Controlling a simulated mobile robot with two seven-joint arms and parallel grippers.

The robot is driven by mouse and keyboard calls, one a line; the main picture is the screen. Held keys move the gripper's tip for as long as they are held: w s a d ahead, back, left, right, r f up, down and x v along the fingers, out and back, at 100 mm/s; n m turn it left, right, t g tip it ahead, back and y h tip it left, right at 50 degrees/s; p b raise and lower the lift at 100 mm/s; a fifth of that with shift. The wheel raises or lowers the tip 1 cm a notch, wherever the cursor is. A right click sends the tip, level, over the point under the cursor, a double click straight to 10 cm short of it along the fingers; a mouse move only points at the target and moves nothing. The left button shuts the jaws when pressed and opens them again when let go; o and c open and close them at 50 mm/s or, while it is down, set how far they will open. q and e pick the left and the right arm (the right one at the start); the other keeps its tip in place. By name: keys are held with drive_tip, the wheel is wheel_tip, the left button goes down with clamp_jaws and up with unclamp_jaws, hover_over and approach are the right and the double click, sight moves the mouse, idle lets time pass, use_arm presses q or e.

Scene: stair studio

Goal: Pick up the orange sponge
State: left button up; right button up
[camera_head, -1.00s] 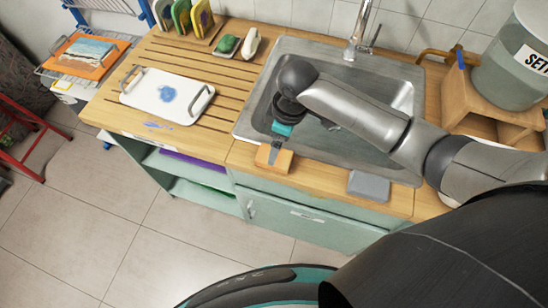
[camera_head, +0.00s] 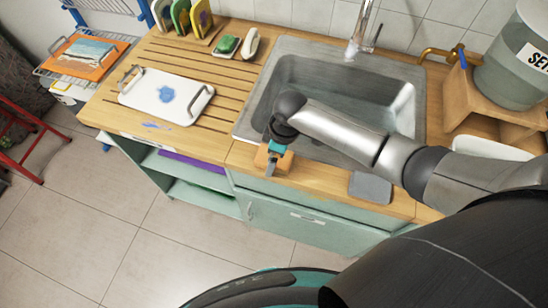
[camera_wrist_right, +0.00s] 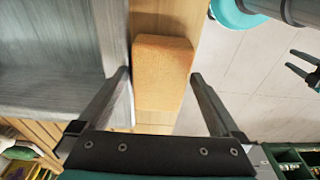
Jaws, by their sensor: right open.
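The orange sponge (camera_head: 286,163) lies on the wooden counter's front edge, in front of the sink, partly hidden by my right gripper in the head view. In the right wrist view the sponge (camera_wrist_right: 163,70) is a rounded orange block reaching between the two fingers. My right gripper (camera_head: 271,170) is open, pointing down over the sponge. In the wrist view its fingers (camera_wrist_right: 160,76) stand on either side of the sponge, with gaps between. My left gripper (camera_wrist_right: 302,64) shows at the right edge of the wrist view, its two fingers apart and empty.
The steel sink (camera_head: 245,118) lies just behind the sponge. A grey flat block (camera_head: 370,187) sits on the front edge to the right. A white tray (camera_head: 140,98) is on the ridged counter at left. Open floor lies in front of the counter.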

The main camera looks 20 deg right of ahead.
drive_tip(key=shift+c, duration=0.2)
drive_tip(key=c, duration=1.1)
drive_tip(key=shift+r, duration=0.1)
wheel_tip(320, 180, up, 20)
drive_tip(key=p, duration=0.2)
drive_tip(key=shift+p, duration=0.3)
